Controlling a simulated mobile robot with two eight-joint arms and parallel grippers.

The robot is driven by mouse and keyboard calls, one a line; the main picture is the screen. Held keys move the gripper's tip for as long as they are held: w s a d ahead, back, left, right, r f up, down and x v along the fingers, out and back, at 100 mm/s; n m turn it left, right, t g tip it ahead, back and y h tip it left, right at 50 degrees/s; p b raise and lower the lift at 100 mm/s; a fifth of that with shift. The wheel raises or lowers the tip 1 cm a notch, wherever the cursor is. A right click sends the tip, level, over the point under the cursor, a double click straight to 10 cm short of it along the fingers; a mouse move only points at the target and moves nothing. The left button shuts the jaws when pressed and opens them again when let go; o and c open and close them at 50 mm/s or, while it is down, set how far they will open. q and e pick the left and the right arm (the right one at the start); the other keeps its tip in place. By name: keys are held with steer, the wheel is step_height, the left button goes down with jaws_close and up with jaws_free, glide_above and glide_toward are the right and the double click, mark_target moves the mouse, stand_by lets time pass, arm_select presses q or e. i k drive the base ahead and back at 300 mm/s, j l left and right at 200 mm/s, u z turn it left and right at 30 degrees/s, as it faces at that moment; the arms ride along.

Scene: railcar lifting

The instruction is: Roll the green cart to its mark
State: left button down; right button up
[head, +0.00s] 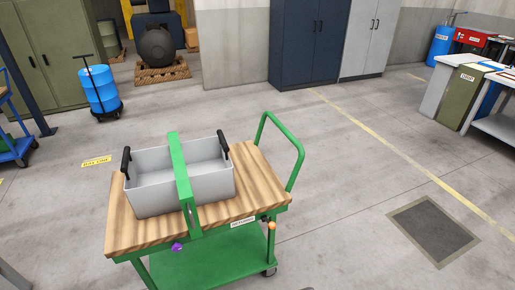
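The green cart (227,262) stands in the lower middle of the head view, with a wooden top (262,185) and a green push handle (297,160) at its right end. A grey bin (150,195) with two black handles sits on the top. A green bar (180,170) arches over the bin. A purple knob (177,246) and an orange knob (272,226) show at the cart's near side. A dark square with a tan border (434,230) lies on the floor to the right, apart from the cart; I cannot tell if it is the mark. Neither gripper shows.
A blue drum (101,90) on a dolly and a pallet (162,73) stand behind left. Cabinets (310,40) line the back; workbenches (497,122) stand right.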

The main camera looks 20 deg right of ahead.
mark_target(233, 246)
steer(key=l+u, duration=0.25)
steer(key=l, duration=0.3)
steer(key=l+u, duration=0.25)
steer(key=l, duration=0.25)
steer(key=k+l, duration=0.1)
steer(key=l, duration=0.25)
steer(key=l+u, duration=0.15)
steer(key=l, duration=0.25)
steer(key=k+l, duration=0.15)
steer(key=l, duration=0.2)
steer(key=k+l, duration=0.1)
steer(key=l, duration=0.4)
steer(key=k+l, duration=0.1)
steer(key=l, duration=0.35)
steer(key=k+l+u, duration=0.1)
steer(key=l, duration=0.4)
steer(key=i+l+u, duration=0.6)
steer(key=i, duration=0.2)
steer(key=j, duration=0.1)
